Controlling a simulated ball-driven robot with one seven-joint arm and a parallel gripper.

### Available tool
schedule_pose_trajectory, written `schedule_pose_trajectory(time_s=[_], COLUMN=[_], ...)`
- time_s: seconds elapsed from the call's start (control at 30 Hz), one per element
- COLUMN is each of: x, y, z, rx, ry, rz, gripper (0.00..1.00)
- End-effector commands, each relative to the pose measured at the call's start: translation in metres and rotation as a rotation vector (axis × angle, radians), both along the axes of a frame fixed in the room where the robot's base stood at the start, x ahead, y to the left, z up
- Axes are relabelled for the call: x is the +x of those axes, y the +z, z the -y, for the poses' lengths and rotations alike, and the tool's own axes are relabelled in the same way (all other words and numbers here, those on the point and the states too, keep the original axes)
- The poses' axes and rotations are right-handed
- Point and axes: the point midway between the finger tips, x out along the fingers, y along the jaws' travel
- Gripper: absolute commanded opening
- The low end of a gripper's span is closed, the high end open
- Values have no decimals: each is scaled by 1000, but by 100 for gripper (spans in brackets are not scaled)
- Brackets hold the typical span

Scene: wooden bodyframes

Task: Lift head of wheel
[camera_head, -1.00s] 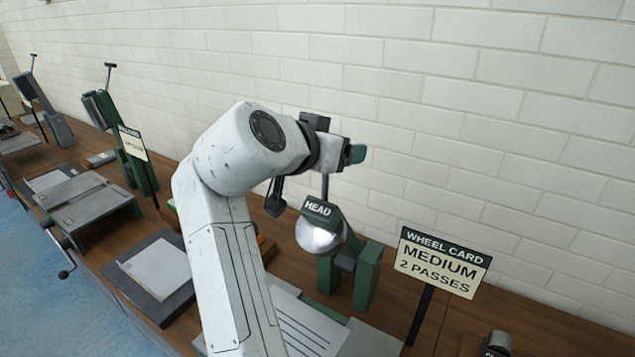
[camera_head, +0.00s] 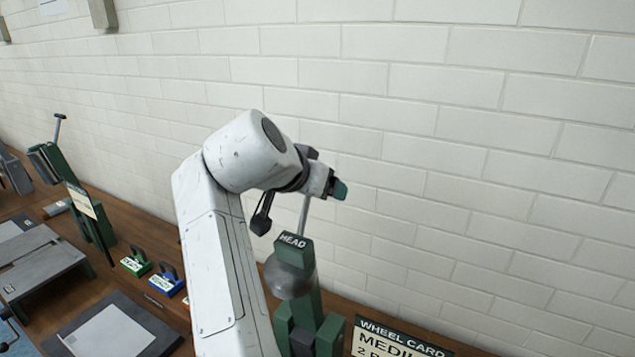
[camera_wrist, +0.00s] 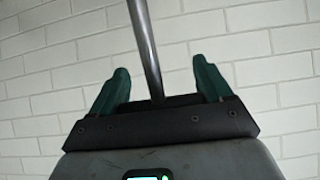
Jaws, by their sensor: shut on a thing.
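The head (camera_head: 293,241) is a green block labelled HEAD, with a rounded grey wheel (camera_head: 289,276) below the label. It stands raised above its green base (camera_head: 310,335). A metal rod (camera_head: 304,212) rises from the head to my gripper (camera_head: 338,189). In the wrist view the rod (camera_wrist: 146,45) runs down between the green fingertips of my gripper (camera_wrist: 160,84). My gripper is shut on the head's handle at the rod's end; the exact contact is hard to see. The lower part of the base is cut off by the head view's bottom edge.
A WHEEL CARD sign (camera_head: 392,340) stands right of the base, partly cut off. Green and blue blocks (camera_head: 136,264) and a grey plate (camera_head: 122,335) lie on the wooden bench to the left. A white brick wall (camera_head: 450,150) is behind.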

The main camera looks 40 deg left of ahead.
Motion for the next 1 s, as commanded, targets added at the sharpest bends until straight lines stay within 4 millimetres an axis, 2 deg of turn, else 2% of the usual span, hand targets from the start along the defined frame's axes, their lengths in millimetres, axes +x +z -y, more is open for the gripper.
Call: schedule_pose_trajectory(time_s=[0.03, 0.2, 0.23, 0.43, 0.77, 1.0], x=[0, 0, 0, 0, -5, -35], y=[-15, -15, -15, -10, -4, 18], z=[2, 2, 2, 1, 1, 7], rx=[-17, -17, -17, -12, -6, -4], ry=[-3, -3, -3, -2, 1, 3], rz=[-24, -24, -24, -16, -8, -7], gripper=[24, 24, 81, 100, 100, 100])
